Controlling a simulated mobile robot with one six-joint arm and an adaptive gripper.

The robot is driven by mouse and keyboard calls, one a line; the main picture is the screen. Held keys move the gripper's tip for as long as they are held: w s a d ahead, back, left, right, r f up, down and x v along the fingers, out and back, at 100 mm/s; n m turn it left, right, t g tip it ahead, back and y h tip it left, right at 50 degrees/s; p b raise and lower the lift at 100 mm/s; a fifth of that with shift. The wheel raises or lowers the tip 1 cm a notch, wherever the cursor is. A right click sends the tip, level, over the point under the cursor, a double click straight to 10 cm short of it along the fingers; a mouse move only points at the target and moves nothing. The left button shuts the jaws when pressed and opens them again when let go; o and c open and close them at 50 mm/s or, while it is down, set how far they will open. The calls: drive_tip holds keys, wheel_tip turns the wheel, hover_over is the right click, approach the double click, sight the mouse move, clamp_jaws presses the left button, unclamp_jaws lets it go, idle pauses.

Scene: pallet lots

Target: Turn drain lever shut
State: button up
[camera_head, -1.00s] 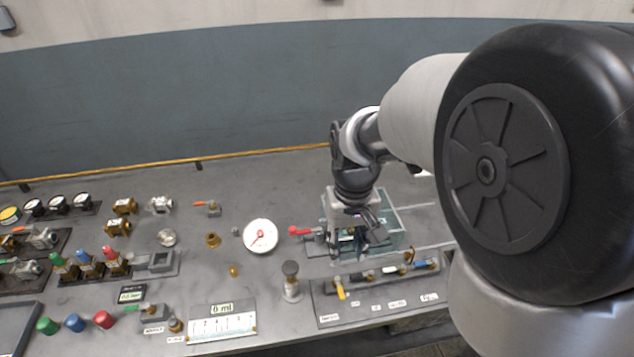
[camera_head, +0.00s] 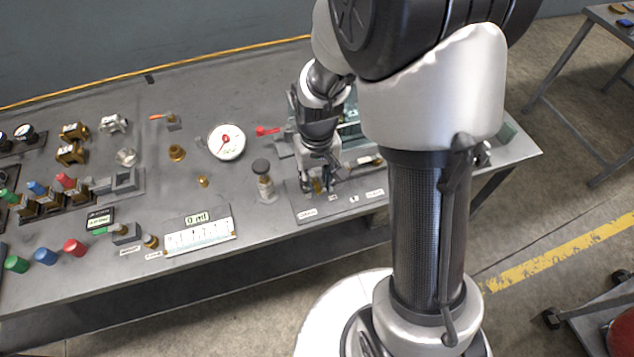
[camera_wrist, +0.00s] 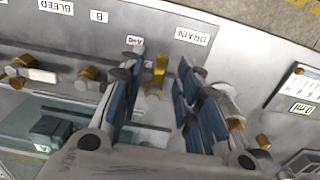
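The drain lever (camera_wrist: 157,72) is yellow and stands between the two blue-padded fingers of my gripper (camera_wrist: 158,100) in the wrist view, pointing toward the label edge of the panel. The DRAIN label (camera_wrist: 191,36) is just beyond it, to the right. My gripper is open, with a gap visible on both sides of the lever. In the head view my gripper (camera_head: 320,180) is low over the left end of the valve panel (camera_head: 345,203) and hides most of the lever there.
Other brass valves (camera_wrist: 88,75) sit along the pipe beside labels B and BLEED. A knobbed post (camera_head: 263,180) stands close left of my gripper. A glass tank (camera_head: 350,130) is behind it. A dial gauge (camera_head: 227,141) and 0 ml display (camera_head: 198,217) are farther left.

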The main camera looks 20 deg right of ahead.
drive_tip(key=shift+f, duration=0.25)
clamp_jaws()
idle(0.3)
